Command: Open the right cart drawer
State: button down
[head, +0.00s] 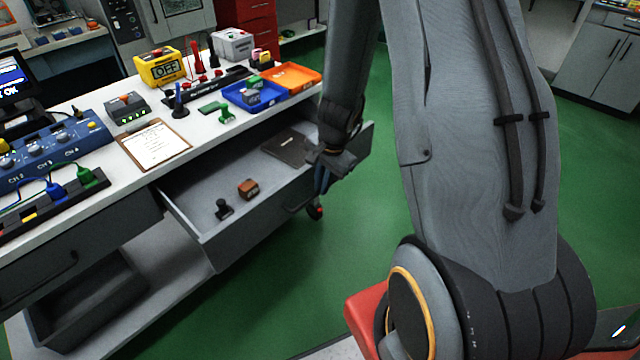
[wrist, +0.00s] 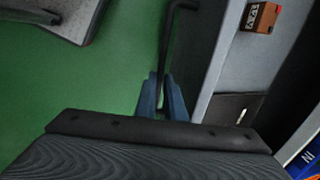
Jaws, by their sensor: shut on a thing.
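The right cart drawer (head: 262,226) is pulled out from under the white worktop, and its inside shows. Its dark bar handle (head: 296,206) is on the front panel. My gripper (head: 321,183) is at the right part of that handle, its blue fingers pointing down. In the wrist view, the blue fingers (wrist: 163,98) are closed around the end of the handle bar (wrist: 168,45), beside the drawer front (wrist: 204,62). My gripper hides the handle's right end in the head view.
In the drawer lie a brown block (head: 248,188), a small black piece (head: 223,209) and a dark flat folder (head: 289,147). The left drawer (head: 75,258) is shut. A clipboard (head: 155,144) and trays lie on the worktop. Green floor (head: 380,215) is clear before the drawer.

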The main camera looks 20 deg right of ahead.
jog(key=shift+s+a, duration=0.15)
jog(key=c, duration=1.9)
grip_release()
jog(key=shift+o, duration=0.3)
jog(key=shift+r, duration=0.1)
notch_tip(320, 180, up, 8)
jog(key=s+p, duration=0.1)
jog(key=p, duration=0.1)
jog(key=shift+s+d+f, duration=0.15)
jog(key=shift+d+f, duration=0.1)
jog(key=shift+d, duration=0.15)
jog(key=shift+a, duration=0.1)
